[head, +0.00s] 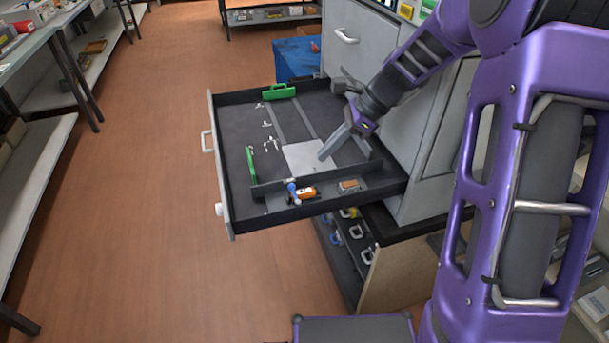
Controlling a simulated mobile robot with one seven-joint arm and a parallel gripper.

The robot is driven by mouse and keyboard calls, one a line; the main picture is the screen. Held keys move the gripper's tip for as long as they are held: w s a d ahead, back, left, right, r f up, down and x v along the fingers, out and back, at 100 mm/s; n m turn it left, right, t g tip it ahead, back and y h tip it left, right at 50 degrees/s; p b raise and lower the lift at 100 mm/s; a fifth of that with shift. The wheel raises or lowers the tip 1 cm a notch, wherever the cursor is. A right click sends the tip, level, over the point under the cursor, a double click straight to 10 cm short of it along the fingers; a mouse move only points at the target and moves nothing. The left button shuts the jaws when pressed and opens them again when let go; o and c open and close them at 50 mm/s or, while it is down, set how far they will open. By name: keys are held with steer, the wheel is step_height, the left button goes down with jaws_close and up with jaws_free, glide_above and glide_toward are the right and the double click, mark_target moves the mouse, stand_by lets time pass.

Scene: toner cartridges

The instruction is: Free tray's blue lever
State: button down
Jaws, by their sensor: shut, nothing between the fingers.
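A pulled-out dark drawer tray (228,175) with a light grey front extends from the grey cabinet. A small blue lever-like part (292,187) stands near the tray's front edge, at the left end of an orange and dark piece (308,192). My gripper (322,156) is shut and empty. Its tip points down over a light grey plate (303,157) in the tray, above and to the right of the blue part, apart from it. I cannot tell whether the tip touches the plate.
Green strips (279,91), small white pieces and a brown block (349,185) also lie in the tray. A low divider runs behind the blue part. Below are shelves with coloured handles (356,231). A blue bin (296,60) stands behind. Floor to the left is clear.

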mark_target(289, 185)
steer(key=b+x, duration=0.2)
steer(key=x, duration=0.8)
steer(key=shift+a+n+g+p, duration=0.3)
steer(key=shift+n+g+p, duration=0.1)
steer(key=shift+n+p, duration=0.3)
stand_by(0.4)
steer(key=shift+a+r+n+g+p, duration=0.2)
steer(key=shift+a+n+g+p, duration=0.3)
steer(key=shift+p, duration=0.4)
steer(key=n+g+p, duration=0.1)
steer(key=n, duration=0.1)
steer(key=a+n+h+p, duration=0.1)
steer(key=p, duration=0.1)
steer(key=shift+s+a+n+g, duration=0.1)
steer(key=shift+a+n+g, duration=0.05)
steer(key=shift+n+g, duration=0.25)
steer(key=n, duration=0.1)
steer(key=s+a+n+g+h+p, duration=0.1)
steer(key=n, duration=0.1)
steer(key=shift+a+f+n+g+p, duration=0.15)
steer(key=shift+a+n+g+p, duration=0.1)
steer(key=shift+n+g+p, duration=0.05)
steer(key=n+h, duration=0.1)
steer(key=n, duration=0.1)
steer(key=s+a+n+g+h+p, duration=0.1)
steer(key=shift+s+f+n, duration=0.1)
steer(key=shift+n, duration=0.3)
steer(key=shift+d, duration=0.2)
